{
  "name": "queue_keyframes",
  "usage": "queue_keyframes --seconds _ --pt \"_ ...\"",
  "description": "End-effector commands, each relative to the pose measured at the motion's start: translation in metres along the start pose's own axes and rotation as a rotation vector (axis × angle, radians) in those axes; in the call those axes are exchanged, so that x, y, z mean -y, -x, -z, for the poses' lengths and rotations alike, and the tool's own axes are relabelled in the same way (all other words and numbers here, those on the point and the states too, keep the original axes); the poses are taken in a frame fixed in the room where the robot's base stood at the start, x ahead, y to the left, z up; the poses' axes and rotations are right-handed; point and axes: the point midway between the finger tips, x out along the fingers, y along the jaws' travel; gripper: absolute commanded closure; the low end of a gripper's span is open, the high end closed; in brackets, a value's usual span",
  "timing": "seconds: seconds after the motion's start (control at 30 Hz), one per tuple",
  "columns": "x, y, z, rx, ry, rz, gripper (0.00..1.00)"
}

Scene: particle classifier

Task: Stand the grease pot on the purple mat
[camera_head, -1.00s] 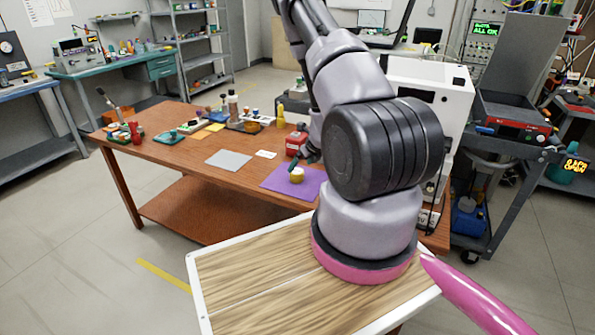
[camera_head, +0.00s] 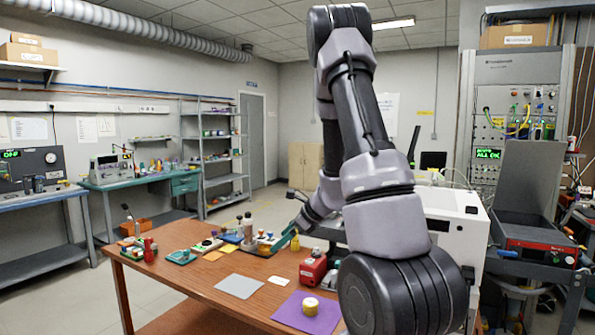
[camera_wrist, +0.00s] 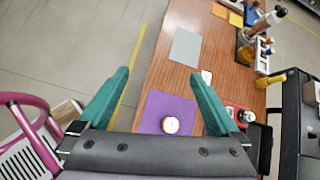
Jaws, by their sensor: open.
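The grease pot (camera_head: 310,306), a small yellow pot with a pale top, stands upright on the purple mat (camera_head: 290,317), with mat showing around it. In the wrist view the pot (camera_wrist: 170,125) is on the purple mat (camera_wrist: 152,110), seen from above. My gripper (camera_head: 286,238) is raised above the table, clear of the pot and mat. In the wrist view its teal fingers (camera_wrist: 160,75) are spread wide with nothing between them. The right finger is seen beside the mat's right edge, with a gap to the pot.
A red container (camera_head: 312,268) stands just behind the mat. A grey mat (camera_head: 238,286) and a white card (camera_head: 279,281) lie to the left. Bottles and trays fill the back of the table. A white machine (camera_head: 455,225) stands to the right.

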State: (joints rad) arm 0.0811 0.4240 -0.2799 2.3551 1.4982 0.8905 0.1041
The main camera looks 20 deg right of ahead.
Motion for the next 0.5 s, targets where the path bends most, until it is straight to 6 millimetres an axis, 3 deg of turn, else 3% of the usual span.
queue_keyframes --seconds 0.03,0.2,0.33,0.5 --pt "-0.010 0.018 -0.029 0.032 0.110 -0.023 0.01" --pt "-0.058 0.076 -0.094 0.084 0.501 -0.110 0.01" --pt "-0.096 0.123 -0.123 0.082 0.813 -0.150 0.01" --pt "-0.138 0.182 -0.137 0.020 1.222 -0.166 0.01"
